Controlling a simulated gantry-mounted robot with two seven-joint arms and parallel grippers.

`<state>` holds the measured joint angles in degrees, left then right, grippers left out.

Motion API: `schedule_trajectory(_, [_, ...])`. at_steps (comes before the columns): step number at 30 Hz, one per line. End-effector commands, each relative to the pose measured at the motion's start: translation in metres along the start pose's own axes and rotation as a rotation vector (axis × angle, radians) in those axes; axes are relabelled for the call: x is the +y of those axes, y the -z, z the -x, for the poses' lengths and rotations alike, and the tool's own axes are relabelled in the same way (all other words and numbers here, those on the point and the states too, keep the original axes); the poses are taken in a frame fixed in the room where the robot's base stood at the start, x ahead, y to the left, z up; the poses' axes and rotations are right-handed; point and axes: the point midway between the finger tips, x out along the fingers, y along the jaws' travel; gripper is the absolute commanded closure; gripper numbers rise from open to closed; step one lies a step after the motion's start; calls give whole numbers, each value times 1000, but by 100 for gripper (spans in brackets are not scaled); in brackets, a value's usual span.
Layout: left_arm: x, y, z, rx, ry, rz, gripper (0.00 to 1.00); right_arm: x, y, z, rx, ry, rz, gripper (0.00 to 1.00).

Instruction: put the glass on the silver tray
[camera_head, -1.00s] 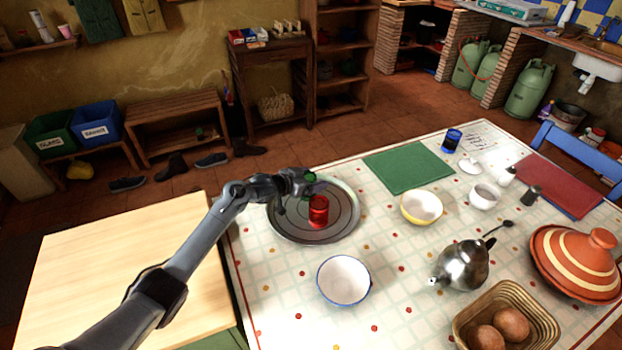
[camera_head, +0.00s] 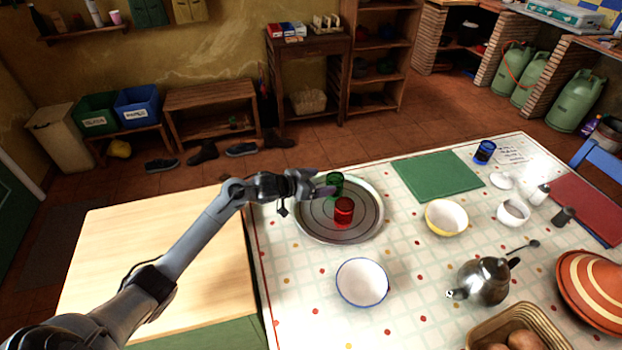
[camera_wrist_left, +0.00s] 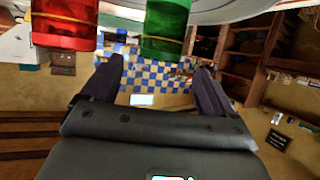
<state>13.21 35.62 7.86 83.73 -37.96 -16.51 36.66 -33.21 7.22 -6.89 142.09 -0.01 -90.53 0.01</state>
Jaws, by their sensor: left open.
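My left gripper (camera_head: 322,191) is open and empty just left of the green glass. In the left wrist view the green glass (camera_wrist_left: 166,30) is just ahead of the open fingers (camera_wrist_left: 160,65), apart from them as far as I can tell. The red glass (camera_wrist_left: 64,25) is off to the left there. A blue glass (camera_head: 484,152) stands at the table's far side.
A bare wooden counter (camera_head: 150,250) lies under my left arm. The tiled surface between tray and bowls is free.

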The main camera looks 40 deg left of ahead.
Motion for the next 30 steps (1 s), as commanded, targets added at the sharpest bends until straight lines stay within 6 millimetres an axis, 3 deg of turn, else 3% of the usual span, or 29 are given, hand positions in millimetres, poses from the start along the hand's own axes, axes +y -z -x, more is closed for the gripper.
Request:
schedule_trajectory(3, [0,1,17,-1,1,-2,12,0,2,6,0,0,0,57])
schedule_trajectory(9, [0,0,30,0,0,-1,12,0,3,9,0,1,-1,57])
schedule_trajectory(25, [0,1,33,1,0,-1,12,-2,4,10,1,7,-9,57])
schedule_trajectory(30, [0,18,40,1,0,-1,12,-1,9,26,0,7,-9,57])
